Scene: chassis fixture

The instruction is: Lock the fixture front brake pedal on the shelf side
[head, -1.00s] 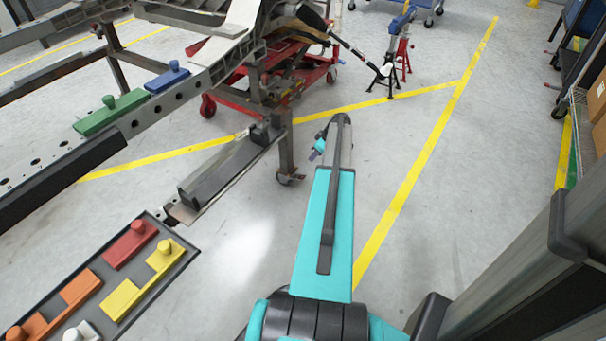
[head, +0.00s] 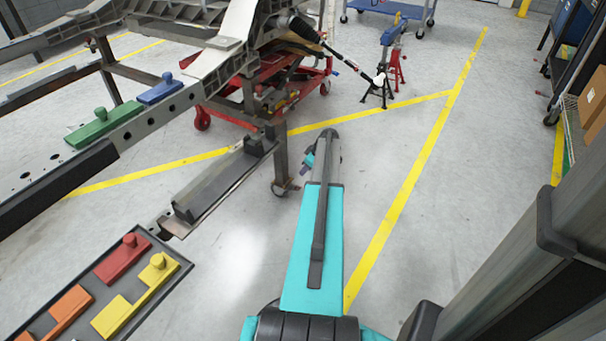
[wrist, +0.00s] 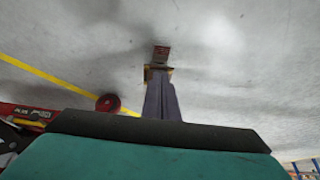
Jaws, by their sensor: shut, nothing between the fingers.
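The fixture (head: 155,115) stands at the upper left in the head view, with a grey leg (head: 281,155) at its near right corner. A caster (head: 282,188) sits at the foot of this leg on the floor. Its brake pedal is too small to make out. My gripper (head: 306,166) hangs just right of the leg, above the caster's height, apart from it as far as I can tell.
A red lift cart (head: 270,90) stands beneath the fixture. A tray with coloured blocks (head: 173,247) is at lower left. A shelf with boxes (head: 592,105) stands at the right edge. Jack stands (head: 385,80) are farther back. The floor right of my arm is clear.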

